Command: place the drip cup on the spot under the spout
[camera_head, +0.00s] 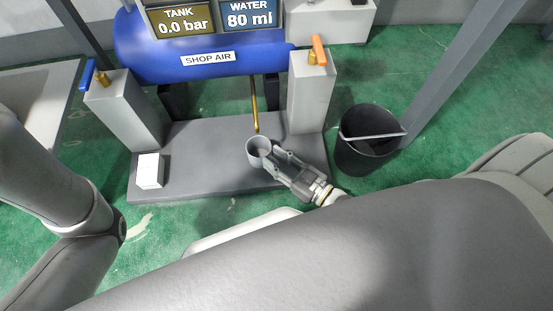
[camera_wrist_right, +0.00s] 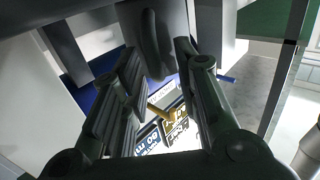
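The drip cup (camera_head: 257,146), a small grey open-topped cup, stands upright at the front middle of the grey base plate, just below the lower end of the brass spout pipe (camera_head: 254,105). Whether it is centred on the spot is hidden. In the wrist view the dark grey cup (camera_wrist_right: 112,22) is at the top, with its handle (camera_wrist_right: 152,45) toward me. My right gripper (camera_head: 278,160) is at the cup's right side. Its two fingers (camera_wrist_right: 160,75) are apart, with the handle between their tips and a gap visible. My left arm shows at the left, but its gripper is outside the view.
A blue shop-air tank (camera_head: 150,50) stands behind, with grey posts carrying a blue-handled valve (camera_head: 88,75) and an orange-handled valve (camera_head: 318,50). A white box (camera_head: 150,170) is on the base plate (camera_head: 205,180) at left. A black bucket (camera_head: 365,155) stands close right of my gripper.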

